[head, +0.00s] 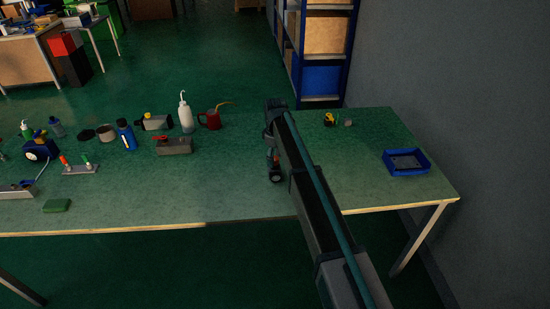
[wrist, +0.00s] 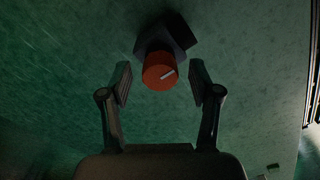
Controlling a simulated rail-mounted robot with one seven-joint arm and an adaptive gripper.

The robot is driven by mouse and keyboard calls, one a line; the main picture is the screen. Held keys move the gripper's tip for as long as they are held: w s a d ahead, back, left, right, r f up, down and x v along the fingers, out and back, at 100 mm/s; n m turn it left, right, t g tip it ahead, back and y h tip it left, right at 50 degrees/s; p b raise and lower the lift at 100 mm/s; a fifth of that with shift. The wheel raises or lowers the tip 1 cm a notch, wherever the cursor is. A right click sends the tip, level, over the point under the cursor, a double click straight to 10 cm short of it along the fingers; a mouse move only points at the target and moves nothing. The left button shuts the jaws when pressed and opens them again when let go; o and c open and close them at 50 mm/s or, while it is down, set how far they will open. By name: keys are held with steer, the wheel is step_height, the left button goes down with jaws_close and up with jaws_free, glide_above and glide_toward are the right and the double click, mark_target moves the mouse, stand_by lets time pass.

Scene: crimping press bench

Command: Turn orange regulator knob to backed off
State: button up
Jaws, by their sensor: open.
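The orange regulator knob (wrist: 158,76) shows in the wrist view as a short round cap with a white pointer line. The line points right and slightly up in that picture. The knob sits on a dark block-like body (wrist: 178,34) on the green bench top. My gripper (wrist: 160,82) is open, with one finger on each side of the knob and a visible gap on both sides. In the head view my gripper (head: 274,168) is low over the bench, and my arm largely hides the knob there.
In the head view, a grey block with a red lever (head: 174,147), a red mug (head: 210,120) and a white bottle (head: 186,117) stand left of my gripper. A blue tray (head: 407,162) and a small yellow-black item (head: 329,119) are to the right. Bench around my gripper is mostly clear.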

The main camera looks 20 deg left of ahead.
mark_target(275, 159)
step_height(275, 159, up, 12)
stand_by(0.5)
steer(key=shift+f, duration=0.15)
